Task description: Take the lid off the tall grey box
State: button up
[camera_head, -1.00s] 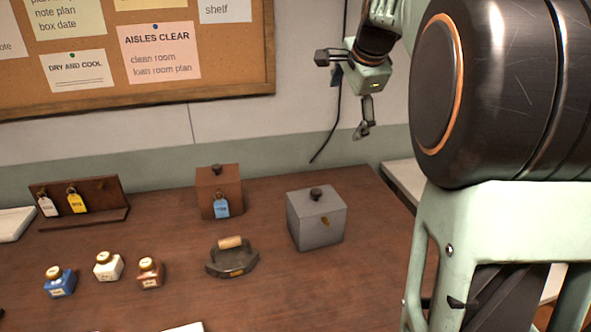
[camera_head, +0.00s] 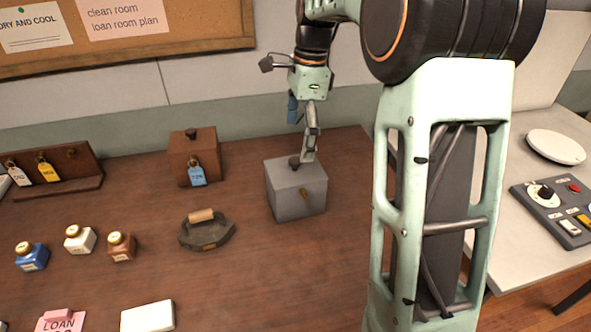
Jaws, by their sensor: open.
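The tall grey box (camera_head: 290,203) stands upright on the brown table, right of centre in the head view. Its lid (camera_head: 313,170) is on, with a dark round knob (camera_head: 294,162) on top and a small brass fitting on the box front. My gripper (camera_head: 305,157) points down from above and behind, its fingertips right beside the knob at lid height. It is open. One finger shows clearly; the other is hard to make out, and I cannot tell whether a finger touches the knob.
A brown box (camera_head: 193,163) with a blue tag stands to the left. A dark iron-like tool (camera_head: 207,235) with a wooden handle lies in front of it. Several small bottles and a tag rack (camera_head: 62,170) are further left. A control panel (camera_head: 560,205) sits on the right table.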

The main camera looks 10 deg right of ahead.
aim_at(296, 161)
jog(key=f, duration=0.6)
jog(key=shift+s+a+f, duration=0.15)
jog(key=shift+a+f, duration=0.15)
jog(key=shift+a, duration=0.1)
jog(key=shift+s, duration=0.2)
jog(key=c, duration=2.3)
jog(key=shift+f, duration=0.1)
jog(key=c, duration=0.4)
